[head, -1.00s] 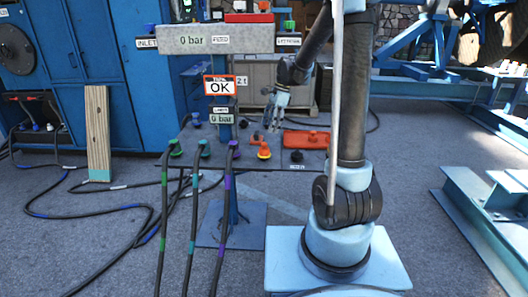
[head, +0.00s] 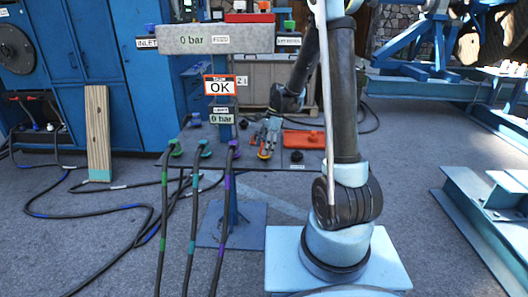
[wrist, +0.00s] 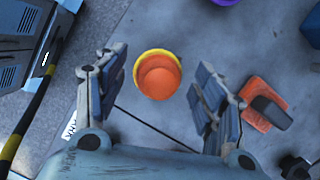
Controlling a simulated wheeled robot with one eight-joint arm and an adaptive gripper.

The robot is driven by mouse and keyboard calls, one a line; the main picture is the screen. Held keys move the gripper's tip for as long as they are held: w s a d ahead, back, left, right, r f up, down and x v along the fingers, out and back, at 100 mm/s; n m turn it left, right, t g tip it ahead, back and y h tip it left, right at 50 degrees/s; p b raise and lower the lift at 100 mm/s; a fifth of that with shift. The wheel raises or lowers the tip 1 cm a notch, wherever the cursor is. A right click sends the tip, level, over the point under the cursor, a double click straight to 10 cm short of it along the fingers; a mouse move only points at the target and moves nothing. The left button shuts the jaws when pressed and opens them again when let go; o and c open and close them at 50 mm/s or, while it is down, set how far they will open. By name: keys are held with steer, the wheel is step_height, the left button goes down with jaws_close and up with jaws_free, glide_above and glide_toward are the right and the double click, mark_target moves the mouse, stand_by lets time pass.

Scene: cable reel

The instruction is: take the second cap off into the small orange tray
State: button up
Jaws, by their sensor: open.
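An orange cap with a yellow rim (wrist: 158,77) shows in the wrist view between my gripper's two spread fingers (wrist: 157,92), with a gap on each side.
A black cap (head: 296,155) sits on the panel in front of the tray. Green, teal and purple-marked hoses (head: 233,150) plug in along the panel's left front. A sign post with an OK display (head: 220,86) stands behind them. A grey beam (head: 215,40) runs above.

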steer(key=shift+f, duration=0.2)
steer(key=c, duration=1.1)
